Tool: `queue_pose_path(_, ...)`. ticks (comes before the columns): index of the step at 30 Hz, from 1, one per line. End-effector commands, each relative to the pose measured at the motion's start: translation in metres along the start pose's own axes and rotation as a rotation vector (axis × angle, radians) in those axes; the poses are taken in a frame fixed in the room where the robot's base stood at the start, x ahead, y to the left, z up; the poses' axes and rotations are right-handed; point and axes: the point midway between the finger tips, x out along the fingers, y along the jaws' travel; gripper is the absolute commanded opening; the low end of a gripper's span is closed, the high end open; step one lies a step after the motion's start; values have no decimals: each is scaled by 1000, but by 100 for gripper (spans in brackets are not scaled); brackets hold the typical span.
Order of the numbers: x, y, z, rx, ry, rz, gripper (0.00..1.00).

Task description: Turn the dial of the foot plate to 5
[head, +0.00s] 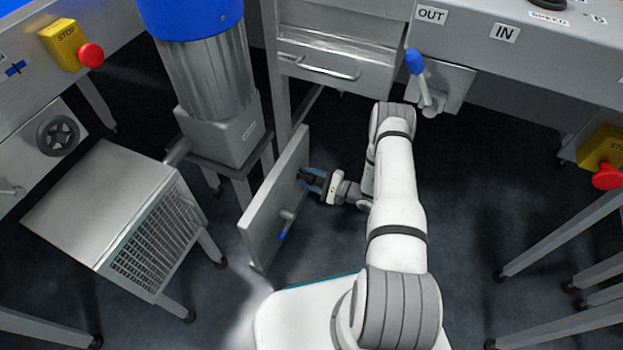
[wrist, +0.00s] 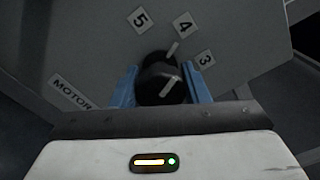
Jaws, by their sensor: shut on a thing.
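The foot plate (head: 268,205) is a grey upright panel in the middle of the head view, and its face fills the upper wrist view (wrist: 85,45). Its dial (wrist: 160,68) is a black knob with a white line. The line points up and slightly right, toward the label 4 (wrist: 184,25). The label 5 (wrist: 140,19) is to the left and the label 3 (wrist: 205,59) to the right. My gripper (wrist: 162,86) is shut on the dial, with one blue finger on each side. In the head view my gripper (head: 310,181) hides the dial.
A blue-tipped lever (head: 285,228) sticks out of the plate below my gripper. A label reading MOTOR (wrist: 70,91) is left of the dial. A drawer (head: 335,65) and another blue-tipped lever (head: 416,66) are above. Dark floor is open to the right of my arm.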

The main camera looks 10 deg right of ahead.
Motion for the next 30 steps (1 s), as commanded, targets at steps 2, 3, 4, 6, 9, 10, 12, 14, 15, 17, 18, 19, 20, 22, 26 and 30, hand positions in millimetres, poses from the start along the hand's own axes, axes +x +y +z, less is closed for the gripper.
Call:
queue_pose_path(2,2,2,2,-69,-8,4,19)
queue_pose_path(3,2,3,2,-107,-8,4,19)
queue_pose_path(4,2,3,2,-135,-8,4,19)
queue_pose_path(6,2,3,2,-202,-8,3,19)
queue_pose_path(9,2,4,2,-296,-9,3,19)
queue_pose_path(10,2,4,2,-325,-9,3,19)
queue_pose_path(12,2,4,2,-391,-9,3,19)
queue_pose_path(14,2,5,2,-447,-10,3,19)
queue_pose_path(15,2,5,2,-484,-10,3,19)
queue_pose_path(17,2,5,2,-537,-10,2,19)
queue_pose_path(18,2,5,2,-572,-10,2,19)
queue_pose_path(19,2,6,2,-596,-10,2,19)
queue_pose_path(20,1,6,2,-620,-10,2,19)
queue_pose_path(22,1,6,2,-674,-10,2,19)
queue_pose_path(26,1,6,2,-760,-11,2,19)
queue_pose_path(30,1,7,2,-829,-11,2,19)
